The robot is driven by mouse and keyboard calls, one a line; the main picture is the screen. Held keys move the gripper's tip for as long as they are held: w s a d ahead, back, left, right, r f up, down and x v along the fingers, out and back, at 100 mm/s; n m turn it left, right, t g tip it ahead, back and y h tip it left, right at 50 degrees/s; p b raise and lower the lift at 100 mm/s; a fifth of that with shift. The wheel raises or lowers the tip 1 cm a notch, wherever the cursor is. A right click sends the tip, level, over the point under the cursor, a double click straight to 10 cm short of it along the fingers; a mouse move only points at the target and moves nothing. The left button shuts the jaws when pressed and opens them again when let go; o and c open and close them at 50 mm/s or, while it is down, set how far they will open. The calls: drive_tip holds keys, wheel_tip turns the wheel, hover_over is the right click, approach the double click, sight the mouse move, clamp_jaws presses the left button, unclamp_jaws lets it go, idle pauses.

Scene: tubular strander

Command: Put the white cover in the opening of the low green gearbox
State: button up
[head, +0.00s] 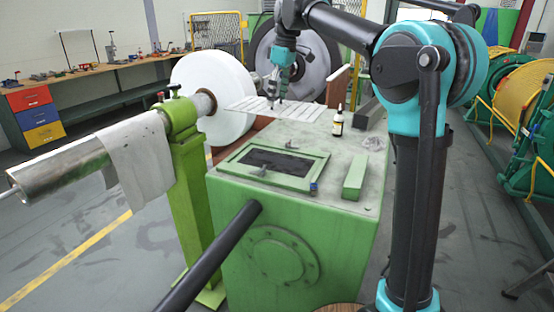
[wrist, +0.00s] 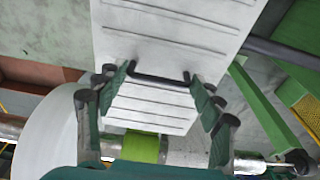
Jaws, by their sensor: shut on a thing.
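The white cover (head: 300,109) is a flat ribbed plate beyond the far part of the low green gearbox (head: 335,222) in the head view. In the wrist view the cover (wrist: 180,28) fills the upper middle, with a black handle (wrist: 158,80) across it. My gripper (wrist: 160,78) is shut on this handle, one finger at each end. In the head view my gripper (head: 272,101) is above the cover, which looks roughly level; its exact height is unclear. The dark rectangular opening (head: 287,161), framed in green, is on the gearbox top, nearer the camera and uncovered.
A dark bottle (head: 338,123), a clear crumpled item (head: 375,143), a green bar (head: 354,178) and a small blue item (head: 314,187) stand or lie on the gearbox top. A large white reel (head: 222,88) is to the left. A cloth-draped roller (head: 135,165) is nearer left.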

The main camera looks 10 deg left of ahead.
wheel_tip(320, 180, down, 20)
drive_tip(key=shift+r, duration=0.2)
idle(0.4)
drive_tip(key=shift+f, duration=0.15)
drive_tip(key=o, duration=1.9)
drive_tip(key=shift+c, duration=0.2)
wheel_tip(320, 180, up, 12)
drive_tip(key=d, duration=0.1)
drive_tip(key=shift+s+d, duration=0.3)
